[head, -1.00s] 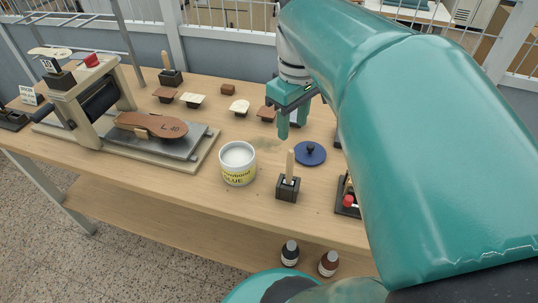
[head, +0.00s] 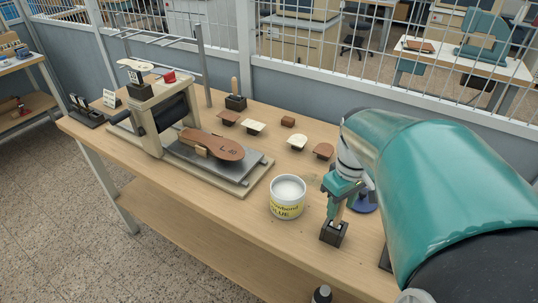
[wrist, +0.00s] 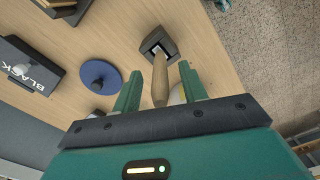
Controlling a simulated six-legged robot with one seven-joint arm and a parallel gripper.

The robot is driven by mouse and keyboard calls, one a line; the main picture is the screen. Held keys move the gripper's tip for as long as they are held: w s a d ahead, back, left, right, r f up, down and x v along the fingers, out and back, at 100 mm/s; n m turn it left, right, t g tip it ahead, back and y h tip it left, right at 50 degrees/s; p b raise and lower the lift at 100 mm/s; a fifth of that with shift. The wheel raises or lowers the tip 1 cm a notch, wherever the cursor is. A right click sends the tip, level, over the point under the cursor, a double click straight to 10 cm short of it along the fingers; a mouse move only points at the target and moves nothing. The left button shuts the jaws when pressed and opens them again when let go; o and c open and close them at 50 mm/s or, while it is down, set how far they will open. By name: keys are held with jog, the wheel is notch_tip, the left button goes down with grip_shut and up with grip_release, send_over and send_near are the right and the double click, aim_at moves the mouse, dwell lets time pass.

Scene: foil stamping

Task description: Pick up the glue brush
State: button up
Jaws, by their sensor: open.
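The glue brush (wrist: 160,80) has a wooden handle and stands in a small dark square holder (head: 334,233) on the wooden bench, just right of the glue tub. My gripper (head: 335,207) is right above the holder, around the upper handle. In the wrist view my gripper (wrist: 158,88) is open, with the handle between its two green fingers and no clear contact. The bristles are hidden in the holder. The white glue tub (head: 287,200) with a yellow label is open, its lid off.
A blue round lid (head: 363,204) lies behind my gripper. A stamping press (head: 160,118) with a brown sole (head: 217,147) stands on the left. Several small brown and cream pieces (head: 253,127) and another brush holder (head: 235,102) are at the back. A box marked BLACK (wrist: 30,65) lies nearby.

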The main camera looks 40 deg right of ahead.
jog(key=shift+f, duration=0.65)
grip_shut()
